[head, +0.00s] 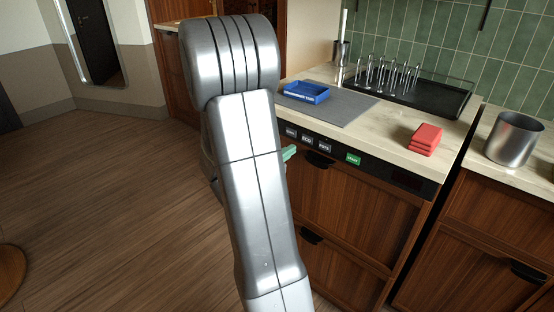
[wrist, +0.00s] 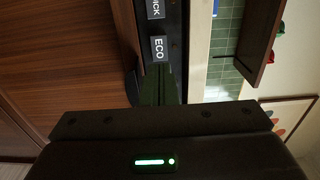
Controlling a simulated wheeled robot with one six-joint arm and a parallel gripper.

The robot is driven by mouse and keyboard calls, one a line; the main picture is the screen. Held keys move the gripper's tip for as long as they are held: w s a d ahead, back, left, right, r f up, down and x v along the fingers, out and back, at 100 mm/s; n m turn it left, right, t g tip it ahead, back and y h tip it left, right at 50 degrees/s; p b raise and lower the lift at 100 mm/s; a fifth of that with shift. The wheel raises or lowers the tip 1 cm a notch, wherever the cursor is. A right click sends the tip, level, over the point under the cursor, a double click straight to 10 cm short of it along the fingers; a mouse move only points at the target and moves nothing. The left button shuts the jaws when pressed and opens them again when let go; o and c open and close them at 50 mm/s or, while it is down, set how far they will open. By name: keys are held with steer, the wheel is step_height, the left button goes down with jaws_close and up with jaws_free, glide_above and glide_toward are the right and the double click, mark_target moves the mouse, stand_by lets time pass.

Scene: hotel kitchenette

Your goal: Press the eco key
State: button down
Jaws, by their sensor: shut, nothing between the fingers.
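The eco key (head: 307,138) is a small grey key marked ECO on the black control strip under the counter's front edge. In the wrist view the ECO key (wrist: 159,49) shows its label turned sideways. My gripper (head: 291,152) shows only its green fingertips past my arm, just left of and below the key. In the wrist view my gripper (wrist: 160,72) is shut and empty, its tips right at the key's lower edge in the picture. I cannot tell whether they touch it.
A quick key (wrist: 155,9) sits beside ECO; another grey key (head: 324,145) and a green key (head: 353,159) lie to its right. On the counter are a blue tray (head: 307,92), a grey mat (head: 345,108), red folded cloths (head: 425,139) and a black rack (head: 430,99). A metal pot (head: 513,139) stands right.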

mark_target(307, 138)
steer(key=x, duration=0.6)
steer(key=shift+w+d+f+b, duration=0.15)
steer(key=shift+w+d+b, duration=0.15)
steer(key=shift+b, duration=0.3)
steer(key=shift+w+r, duration=0.1)
steer(key=shift+r, duration=0.3)
